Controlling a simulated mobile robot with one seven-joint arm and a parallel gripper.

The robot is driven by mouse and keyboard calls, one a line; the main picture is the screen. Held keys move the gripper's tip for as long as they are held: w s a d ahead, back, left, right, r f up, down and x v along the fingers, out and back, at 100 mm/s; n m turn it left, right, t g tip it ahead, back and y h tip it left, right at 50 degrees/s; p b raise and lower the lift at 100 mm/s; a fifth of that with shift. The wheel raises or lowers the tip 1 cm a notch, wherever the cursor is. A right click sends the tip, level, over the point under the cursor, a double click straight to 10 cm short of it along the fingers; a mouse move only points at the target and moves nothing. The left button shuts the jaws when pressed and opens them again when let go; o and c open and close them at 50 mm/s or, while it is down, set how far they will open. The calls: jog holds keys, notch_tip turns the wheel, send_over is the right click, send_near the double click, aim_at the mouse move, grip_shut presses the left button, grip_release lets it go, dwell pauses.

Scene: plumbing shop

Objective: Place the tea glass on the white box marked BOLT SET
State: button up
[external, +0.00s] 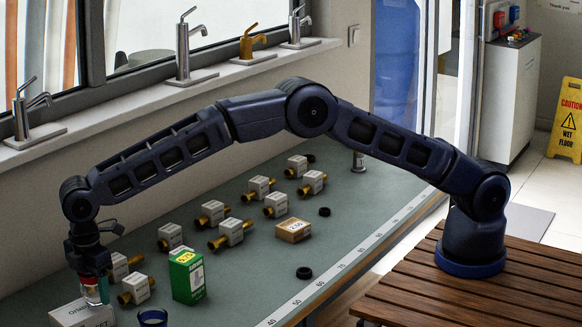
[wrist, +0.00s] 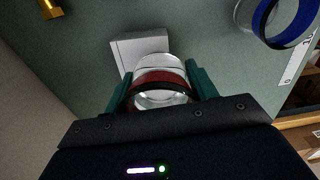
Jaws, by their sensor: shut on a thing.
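My gripper (external: 95,283) is shut on the tea glass (external: 96,293), a small clear glass with reddish contents, at the lower left of the external view. In the wrist view the glass (wrist: 160,78) stands between my two green fingers (wrist: 158,86). The white box (external: 76,316) is directly under the glass in the external view; its lettering is only partly readable. The box (wrist: 136,47) shows behind the glass in the wrist view, partly covered by it. I cannot tell whether the glass base touches the box top.
A blue-rimmed cup (external: 152,318) stands right of the box, also at the wrist view's top right (wrist: 268,22). A green box (external: 187,276), brass valves with white tags (external: 138,289) and a cardboard box (external: 293,230) stand on the bench.

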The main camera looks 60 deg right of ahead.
jog(key=shift+f, duration=0.9)
jog(key=shift+f, duration=0.1)
jog(key=o, duration=1.1)
notch_tip(320, 180, up, 12)
